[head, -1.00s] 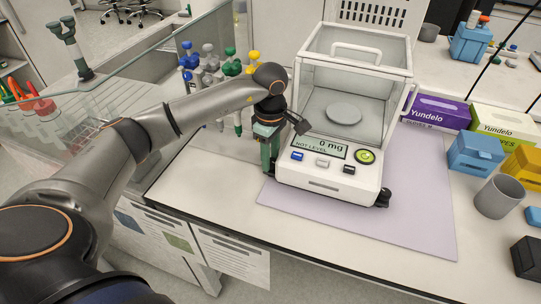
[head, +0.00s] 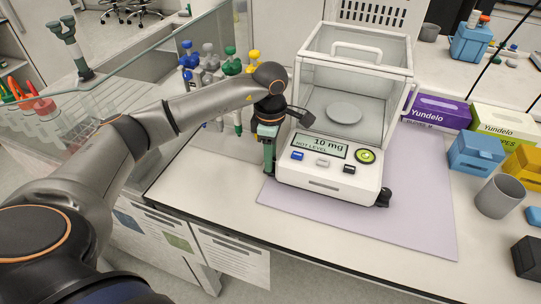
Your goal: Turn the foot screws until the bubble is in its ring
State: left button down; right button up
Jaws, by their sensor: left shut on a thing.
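A white balance (head: 325,188) with a clear glass draft shield stands on the bench. Its display (head: 320,145) reads "10 mg" and "NOT LEVEL". The round green bubble level (head: 365,156) is at the right of the display; the bubble looks near its middle, but is too small to place exactly against the ring. A black foot screw (head: 383,197) shows at the front right corner. My left gripper (head: 268,170) points down at the front left corner, shut on the left foot screw, which it hides. My right gripper is not in view.
The balance stands on a lilac mat (head: 425,220). To the right are a grey cup (head: 499,197), a blue box (head: 475,154) and a purple glove box (head: 438,111). A pipette stand (head: 208,70) is behind my left arm. The bench's front edge is close to the gripper.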

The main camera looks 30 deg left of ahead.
pick_arm(q)
jog(key=shift+n, duration=1)
jog(key=c, duration=0.5)
grip_release()
notch_tip(320, 180, up, 13)
jog(key=shift+f, duration=0.15)
jog(key=shift+b, duration=0.3)
